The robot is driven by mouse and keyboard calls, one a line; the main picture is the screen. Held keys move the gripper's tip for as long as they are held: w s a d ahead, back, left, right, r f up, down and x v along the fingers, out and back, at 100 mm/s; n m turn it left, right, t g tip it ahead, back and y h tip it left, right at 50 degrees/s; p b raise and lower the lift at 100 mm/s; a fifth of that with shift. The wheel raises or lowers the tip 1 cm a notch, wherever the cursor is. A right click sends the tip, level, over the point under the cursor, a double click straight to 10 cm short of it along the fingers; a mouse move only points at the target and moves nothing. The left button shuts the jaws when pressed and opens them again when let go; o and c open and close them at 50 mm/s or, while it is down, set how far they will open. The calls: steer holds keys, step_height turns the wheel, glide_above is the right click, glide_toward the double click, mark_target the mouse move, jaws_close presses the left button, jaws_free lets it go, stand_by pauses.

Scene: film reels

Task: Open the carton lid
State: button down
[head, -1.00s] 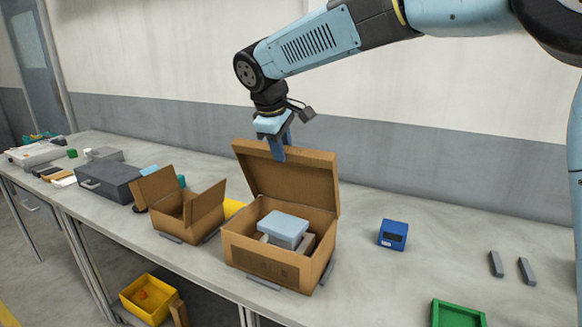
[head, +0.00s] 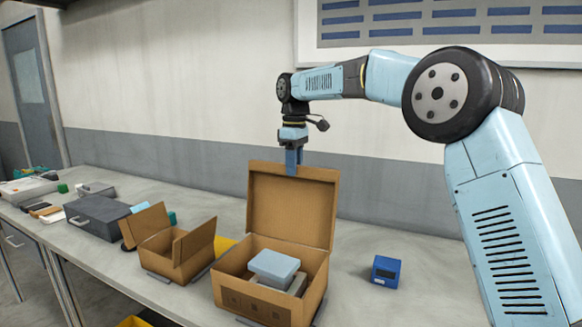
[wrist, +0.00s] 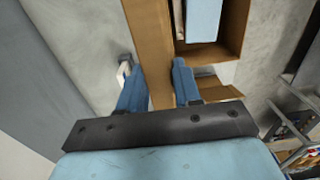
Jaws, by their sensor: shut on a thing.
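The carton (head: 245,301) is a brown cardboard box on the bench, and its lid (head: 290,208) stands raised, about upright, along the back edge. My gripper (head: 293,168) is at the lid's top edge, shut on it. In the wrist view, the lid's edge (wrist: 148,50) runs between my two blue fingers (wrist: 158,85). The carton's inside is open to view and holds a pale blue-grey box (head: 274,266) with a grey item partly hidden under it.
A smaller open carton (head: 175,255) with raised flaps stands left of the carton. A blue device (head: 386,271) sits to the right. A dark grey case (head: 96,217) lies farther left. Bare bench lies around the blue device.

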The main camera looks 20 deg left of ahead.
steer(key=shift+s+a+f, duration=0.1)
steer(key=shift+a+f, duration=0.1)
steer(key=shift+f, duration=0.05)
steer(key=c, duration=1.1)
jaws_free()
steer(key=shift+a, duration=0.1)
steer(key=shift+o, duration=1.4)
steer(key=shift+r, duration=0.2)
step_height(320, 180, up, 13)
steer(key=shift+w+r, duration=0.2)
steer(key=shift+w, duration=0.1)
